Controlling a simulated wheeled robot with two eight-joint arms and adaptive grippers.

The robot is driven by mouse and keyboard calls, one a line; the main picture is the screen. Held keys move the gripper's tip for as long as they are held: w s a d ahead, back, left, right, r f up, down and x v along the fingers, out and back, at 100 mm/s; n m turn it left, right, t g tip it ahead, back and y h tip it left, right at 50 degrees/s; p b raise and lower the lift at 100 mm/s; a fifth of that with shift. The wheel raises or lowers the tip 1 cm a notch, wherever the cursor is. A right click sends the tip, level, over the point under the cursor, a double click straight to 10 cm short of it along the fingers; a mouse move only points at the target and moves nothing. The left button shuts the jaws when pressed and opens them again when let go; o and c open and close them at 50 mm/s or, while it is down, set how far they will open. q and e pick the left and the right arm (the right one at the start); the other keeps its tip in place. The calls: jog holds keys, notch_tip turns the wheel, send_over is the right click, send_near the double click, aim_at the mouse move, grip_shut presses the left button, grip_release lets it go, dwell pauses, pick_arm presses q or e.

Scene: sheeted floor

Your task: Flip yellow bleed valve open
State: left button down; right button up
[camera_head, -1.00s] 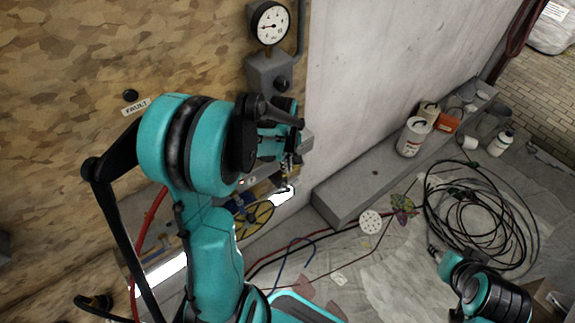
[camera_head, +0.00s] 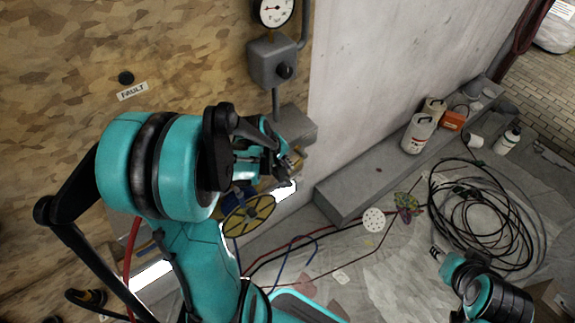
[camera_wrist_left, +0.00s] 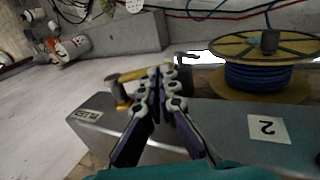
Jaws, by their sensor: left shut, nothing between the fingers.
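The yellow bleed valve (camera_wrist_left: 121,90) shows in the left wrist view as a yellow lever and stem on a grey box (camera_wrist_left: 190,118) with a partly legible label. In the head view a bit of yellow (camera_head: 297,160) shows beside my left gripper (camera_head: 284,172), mostly hidden by it. In the left wrist view my left gripper (camera_wrist_left: 164,74) has its fingertips together with nothing between them. The tips overlap the lever's right part in the picture; contact cannot be told. My right gripper (camera_head: 437,253) is low at the right, over the floor, its jaws unclear.
A yellow spool with blue hose (camera_wrist_left: 262,75) stands close to the right of the valve in the wrist view. A gauge (camera_head: 273,11) and grey knob box (camera_head: 270,62) are on the wall above. Coiled black cable (camera_head: 480,215) lies on the sheeted floor; white canisters (camera_head: 418,134) stand on a ledge.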

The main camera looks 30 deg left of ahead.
pick_arm(q)
jog(key=shift+f+b, duration=0.9)
jog(key=shift+f, duration=0.3)
jog(key=shift+w+d+f+b, duration=0.1)
jog(key=shift+w+f+b, duration=0.15)
jog(key=shift+f+b, duration=0.25)
pick_arm(e)
jog(key=shift+f, duration=1.7)
pick_arm(q)
jog(key=shift+w+f, duration=0.1)
pick_arm(e)
jog(key=shift+f, duration=0.1)
